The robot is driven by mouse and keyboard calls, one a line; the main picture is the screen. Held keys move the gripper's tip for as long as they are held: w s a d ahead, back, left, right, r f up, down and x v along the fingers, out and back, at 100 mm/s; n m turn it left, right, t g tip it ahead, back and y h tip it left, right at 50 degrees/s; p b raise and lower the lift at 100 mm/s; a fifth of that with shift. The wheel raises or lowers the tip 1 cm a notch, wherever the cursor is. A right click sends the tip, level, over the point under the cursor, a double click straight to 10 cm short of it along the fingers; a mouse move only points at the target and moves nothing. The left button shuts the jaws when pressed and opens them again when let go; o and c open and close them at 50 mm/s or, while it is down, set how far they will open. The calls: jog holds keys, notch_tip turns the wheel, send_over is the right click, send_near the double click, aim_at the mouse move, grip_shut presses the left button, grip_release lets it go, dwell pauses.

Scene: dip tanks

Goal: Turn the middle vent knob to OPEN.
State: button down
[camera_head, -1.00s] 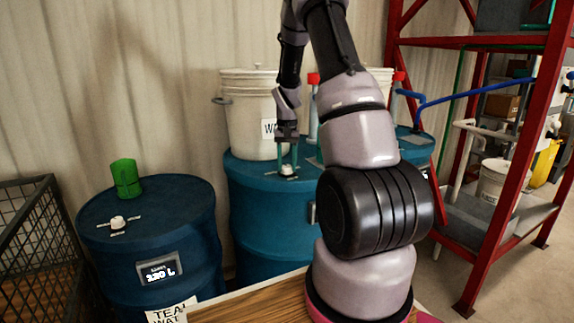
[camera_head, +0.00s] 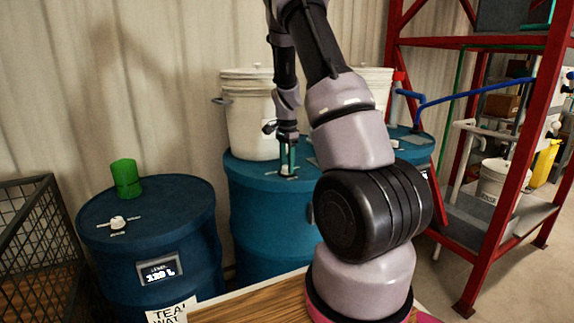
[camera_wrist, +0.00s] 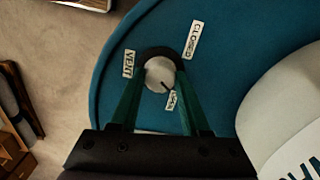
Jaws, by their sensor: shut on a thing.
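The middle vent knob is a pale round knob (camera_wrist: 159,73) on top of the middle blue drum (camera_head: 250,205). My gripper (camera_wrist: 161,74) points down at it, one green finger on each side, and is shut on the knob. In the wrist view the knob's dark pointer line aims at the OPEN label (camera_wrist: 171,100). The CLOSED label (camera_wrist: 193,40) lies up and right of the knob, and the VENT label (camera_wrist: 128,63) lies left. In the head view my fingers partly cover the knob (camera_head: 287,171).
A white lidded bucket (camera_head: 247,120) stands on the middle drum close behind my gripper. The left drum (camera_head: 150,225) carries a green cylinder (camera_head: 126,180) and its own knob (camera_head: 118,222). A red rack (camera_head: 500,190) stands right. My arm partly hides the right drum (camera_head: 415,150).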

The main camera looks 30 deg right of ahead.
aim_at(287, 166)
jog(key=shift+m, duration=0.6)
jog(key=shift+c, duration=1.8)
grip_release()
notch_tip(287, 166, up, 11)
jog(key=shift+f, duration=0.1)
